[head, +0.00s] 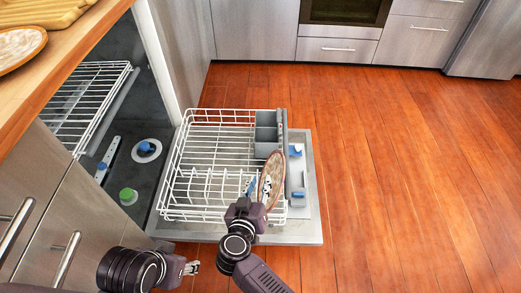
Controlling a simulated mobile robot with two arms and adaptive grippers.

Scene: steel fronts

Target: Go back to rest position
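My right gripper (252,190) is at the front right of the pulled-out lower dishwasher rack (205,150), right beside a brown-rimmed plate (272,177). The plate stands nearly on edge at the rack's right side. The gripper's fingers are small and partly hidden, so I cannot tell whether they grip the plate or only sit next to it. My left gripper (190,268) is low in front of the open dishwasher door (308,190), apart from the rack. Its fingers are too small to judge as open or shut.
A grey cutlery basket (267,132) sits at the rack's back right. The upper rack (88,100) shows inside the dishwasher. A wooden counter (60,50) with a plate (18,46) is at upper left. The wooden floor (410,190) to the right is clear.

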